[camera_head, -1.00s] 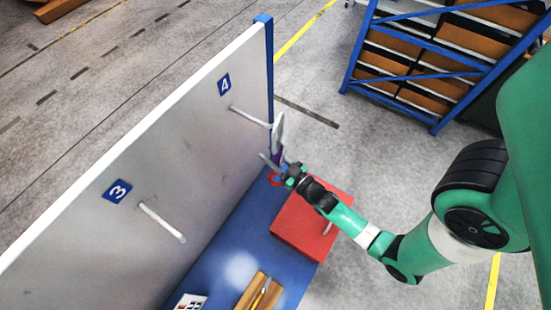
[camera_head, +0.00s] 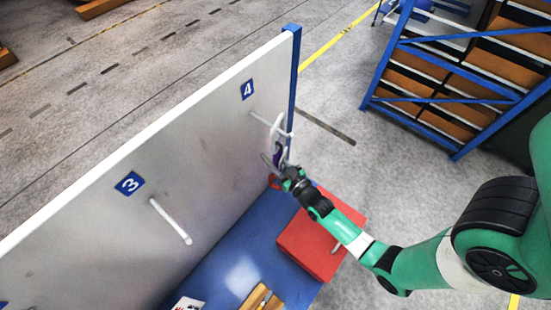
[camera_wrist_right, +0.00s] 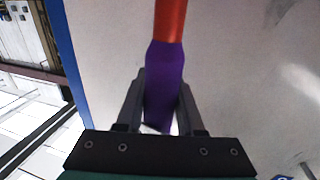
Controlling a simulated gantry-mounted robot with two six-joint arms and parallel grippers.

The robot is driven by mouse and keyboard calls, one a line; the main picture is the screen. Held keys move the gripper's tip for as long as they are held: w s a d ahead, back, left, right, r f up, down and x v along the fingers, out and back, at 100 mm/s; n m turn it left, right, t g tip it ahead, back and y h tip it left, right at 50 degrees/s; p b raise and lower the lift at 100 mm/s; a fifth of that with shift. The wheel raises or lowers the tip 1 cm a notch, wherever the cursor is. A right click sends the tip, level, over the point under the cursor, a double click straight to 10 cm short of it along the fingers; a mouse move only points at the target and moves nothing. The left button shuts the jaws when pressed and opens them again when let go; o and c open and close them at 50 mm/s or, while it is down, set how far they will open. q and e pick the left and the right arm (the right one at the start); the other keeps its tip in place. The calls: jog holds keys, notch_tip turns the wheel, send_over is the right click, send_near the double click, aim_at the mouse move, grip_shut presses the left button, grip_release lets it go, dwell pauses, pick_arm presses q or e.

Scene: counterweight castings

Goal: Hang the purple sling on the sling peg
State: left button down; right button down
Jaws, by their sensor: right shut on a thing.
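The purple sling (camera_head: 277,152) shows in the head view as a purple section below a pale loop. My right gripper (camera_head: 279,168) is shut on this purple section, close to the upright panel. In the right wrist view the purple section (camera_wrist_right: 165,85) sits between both fingers (camera_wrist_right: 162,103), with an orange-red section (camera_wrist_right: 170,20) above it. The pale loop overlaps the outer end of the white peg (camera_head: 266,121) under sign 4; I cannot tell for sure whether it is around the peg or beside it. My left gripper is out of view.
The grey panel (camera_head: 190,120) carries another white peg (camera_head: 170,222) under sign 3. Below are a blue surface (camera_head: 225,250), a red block (camera_head: 318,250) and a wooden piece (camera_head: 258,297). A blue rack (camera_head: 430,105) stands at upper right.

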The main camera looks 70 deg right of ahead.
jog(key=shift+w+d+f+b, duration=0.15)
jog(key=shift+w+f+b, duration=0.25)
jog(key=shift+f+b, duration=0.35)
jog(key=shift+f, duration=0.1)
jog(key=c, duration=0.5)
grip_release()
jog(key=shift+c, duration=0.2)
jog(key=shift+o, duration=0.5)
jog(key=v, duration=1.1)
jog(key=shift+s, duration=0.25)
jog(key=shift+f, duration=0.1)
